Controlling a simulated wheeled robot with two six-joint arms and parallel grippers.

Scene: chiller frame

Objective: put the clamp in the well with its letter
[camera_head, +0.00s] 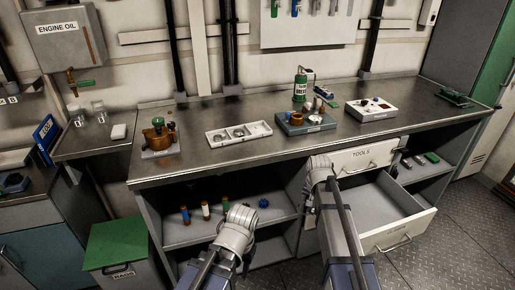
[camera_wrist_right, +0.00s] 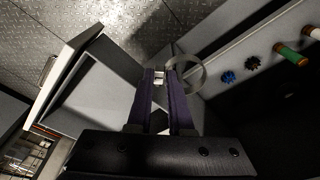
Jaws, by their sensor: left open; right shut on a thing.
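My right gripper (camera_wrist_right: 162,80) is shut on a thin metal ring, the clamp (camera_wrist_right: 203,76), at the fingertips in the right wrist view. No letter on it can be read. In the head view my right gripper (camera_head: 320,165) is in front of the bench edge, its fingers and the clamp hidden there. My left gripper (camera_head: 238,220) is open, in front of the lower shelf, apart from the tray.
An open drawer (camera_head: 408,232) juts out at right, also in the wrist view (camera_wrist_right: 50,82). On the bench stand an orange device (camera_head: 157,137), a blue-grey unit (camera_head: 305,127) and a white box (camera_head: 371,109). Several small cylinders stand on the lower shelf. Bench space before the tray is clear.

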